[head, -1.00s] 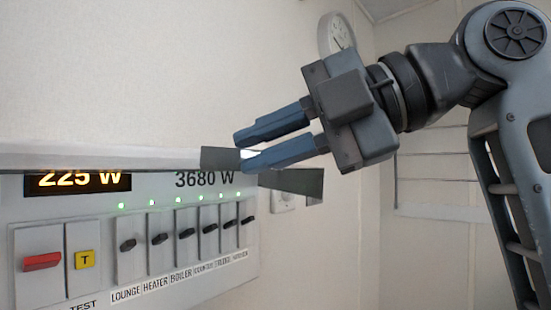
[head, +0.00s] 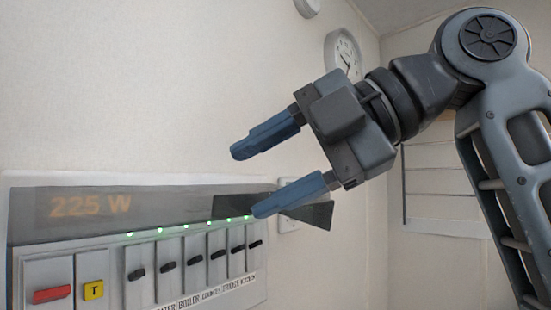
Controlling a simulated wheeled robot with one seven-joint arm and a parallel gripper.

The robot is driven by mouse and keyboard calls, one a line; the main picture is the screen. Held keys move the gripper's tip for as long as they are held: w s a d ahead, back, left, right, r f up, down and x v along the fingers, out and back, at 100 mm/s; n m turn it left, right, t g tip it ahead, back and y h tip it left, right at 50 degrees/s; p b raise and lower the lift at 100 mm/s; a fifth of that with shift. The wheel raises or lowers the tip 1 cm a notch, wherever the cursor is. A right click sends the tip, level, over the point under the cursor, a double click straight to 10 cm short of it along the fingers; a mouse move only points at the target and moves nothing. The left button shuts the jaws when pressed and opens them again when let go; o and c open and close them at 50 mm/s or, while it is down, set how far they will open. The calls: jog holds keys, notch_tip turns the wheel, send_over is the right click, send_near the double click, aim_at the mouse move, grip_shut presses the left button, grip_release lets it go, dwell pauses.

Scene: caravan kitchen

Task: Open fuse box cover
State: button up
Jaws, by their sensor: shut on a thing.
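The fuse box (head: 40,268) is a white panel on the wall at the lower left of the head view. Its smoky see-through cover (head: 165,207) lies across the upper part, dimming the "225 W" display behind it. The switches (head: 193,255) show below the cover's lower edge. A dark flat piece (head: 312,215) juts out at the cover's right end. My gripper (head: 243,178) is at this end with its blue fingers wide apart and nothing visible between them. The lower fingertip overlaps the dark piece; I cannot tell whether they touch.
Several green lights (head: 195,228) glow above the switches. A wall socket (head: 289,222) is partly hidden behind the dark piece. A round clock (head: 343,53) hangs behind my gripper. The wall above the fuse box is clear.

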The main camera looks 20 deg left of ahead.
jog(key=o, duration=0.7)
jog(key=shift+w+a+f, duration=0.15)
jog(key=shift+a+f, duration=0.1)
jog(key=shift+a, duration=0.45)
jog(key=shift+o, duration=0.2)
jog(key=shift+b+v, duration=0.3)
jog(key=shift+v, duration=0.9)
jog(key=c, duration=0.8)
jog(key=v, duration=0.6)
jog(key=shift+b, duration=0.45)
jog(key=shift+d+f, duration=0.1)
jog(key=shift+c, duration=0.4)
